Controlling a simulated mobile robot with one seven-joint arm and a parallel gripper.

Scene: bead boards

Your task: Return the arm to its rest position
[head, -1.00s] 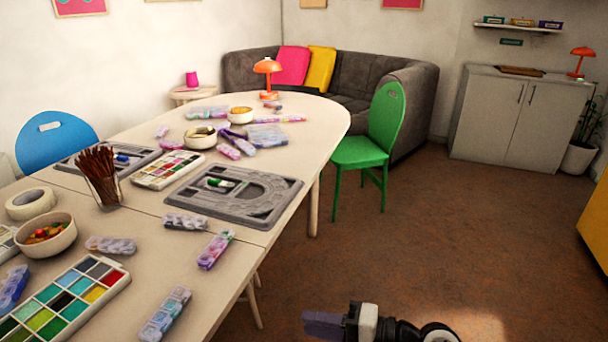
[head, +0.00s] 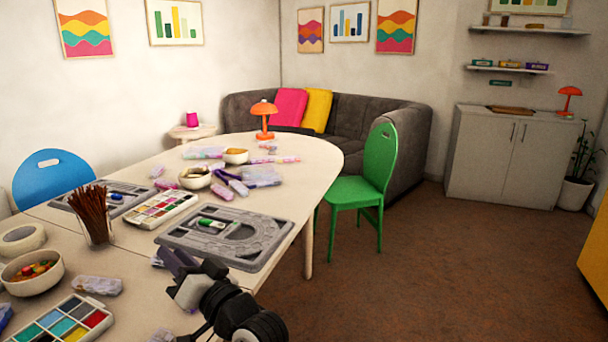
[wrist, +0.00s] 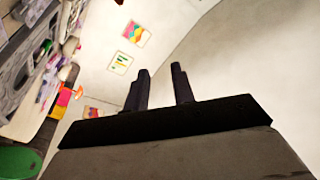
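My gripper (head: 176,259) is in the lower middle of the head view, in front of the near side of the table (head: 322,172). In the wrist view its two dark fingers (wrist: 160,72) stand apart with nothing between them. My arm covers part of the table edge and some bead boxes. A grey bead board (head: 270,248) lies on the table just beyond the gripper, with a small green and white piece (head: 211,223) on it. A second grey bead board (head: 73,206) lies farther left.
A cup of brown sticks (head: 97,228), a bowl of beads (head: 32,272) and paint palettes (head: 162,209) stand on the table. A green chair (head: 357,190) stands at its right side. The brown floor (head: 430,275) to the right is clear.

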